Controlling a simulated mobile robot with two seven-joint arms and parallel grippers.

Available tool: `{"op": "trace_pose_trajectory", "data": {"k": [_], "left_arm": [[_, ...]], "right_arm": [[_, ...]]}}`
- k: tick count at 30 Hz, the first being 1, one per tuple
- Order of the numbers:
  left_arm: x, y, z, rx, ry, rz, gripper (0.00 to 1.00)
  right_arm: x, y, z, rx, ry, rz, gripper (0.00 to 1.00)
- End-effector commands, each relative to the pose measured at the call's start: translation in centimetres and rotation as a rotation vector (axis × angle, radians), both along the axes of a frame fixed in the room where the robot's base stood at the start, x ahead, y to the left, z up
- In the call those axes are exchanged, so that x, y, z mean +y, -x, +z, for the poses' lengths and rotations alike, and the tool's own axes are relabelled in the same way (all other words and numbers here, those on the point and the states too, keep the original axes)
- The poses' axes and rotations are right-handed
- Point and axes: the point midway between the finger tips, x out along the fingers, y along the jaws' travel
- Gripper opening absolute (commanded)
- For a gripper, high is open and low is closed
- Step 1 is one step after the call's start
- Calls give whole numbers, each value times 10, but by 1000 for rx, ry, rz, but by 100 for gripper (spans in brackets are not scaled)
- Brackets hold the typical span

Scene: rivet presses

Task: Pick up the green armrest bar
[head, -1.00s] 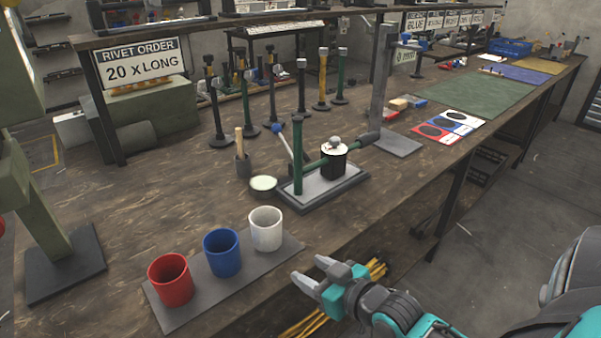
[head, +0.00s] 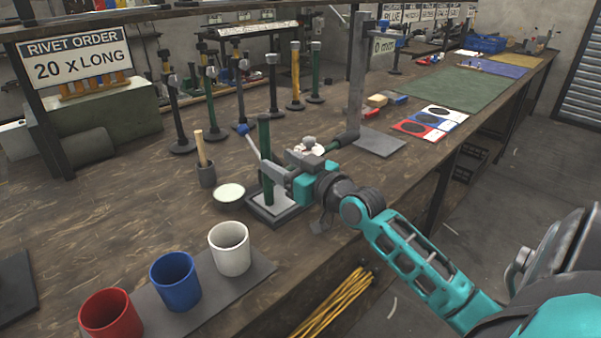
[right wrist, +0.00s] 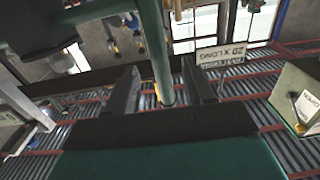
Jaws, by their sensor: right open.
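An upright green bar (head: 265,140) stands on a grey plate (head: 282,217) on the bench. A shorter, lower green bar with a dark cylindrical end (head: 343,139) reaches right from behind my gripper. My right gripper (head: 272,180) is at the upright bar, its fingers level and open. In the right wrist view, which is upside down, the green bar (right wrist: 168,70) passes between the two dark fingers, with gaps at its sides. I cannot tell whether either finger touches it. My gripper hides part of the plate and the dark block on it. My left gripper is not in view.
Red (head: 110,315), blue (head: 175,281) and white (head: 230,249) cups stand on a mat in front. A small dish (head: 229,193) and a holder with a wooden handle (head: 205,165) are left of the bar. A grey post (head: 357,85) rises behind right.

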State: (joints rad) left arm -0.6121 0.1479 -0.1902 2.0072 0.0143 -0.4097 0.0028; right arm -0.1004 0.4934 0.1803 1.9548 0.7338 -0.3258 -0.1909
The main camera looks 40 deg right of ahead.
Motion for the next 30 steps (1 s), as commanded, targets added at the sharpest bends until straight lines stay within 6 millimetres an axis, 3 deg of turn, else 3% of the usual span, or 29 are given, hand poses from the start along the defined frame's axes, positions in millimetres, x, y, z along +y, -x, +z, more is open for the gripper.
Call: {"op": "trace_pose_trajectory", "data": {"k": [5,15,25,30], "left_arm": [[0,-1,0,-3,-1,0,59],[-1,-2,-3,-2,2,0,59],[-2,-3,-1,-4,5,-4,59],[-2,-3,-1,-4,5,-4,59]], "right_arm": [[1,-9,-1,0,-1,1,53],[4,-49,-4,0,-1,0,53],[5,-55,-4,2,0,1,53],[5,-55,-4,1,0,0,38]]}}
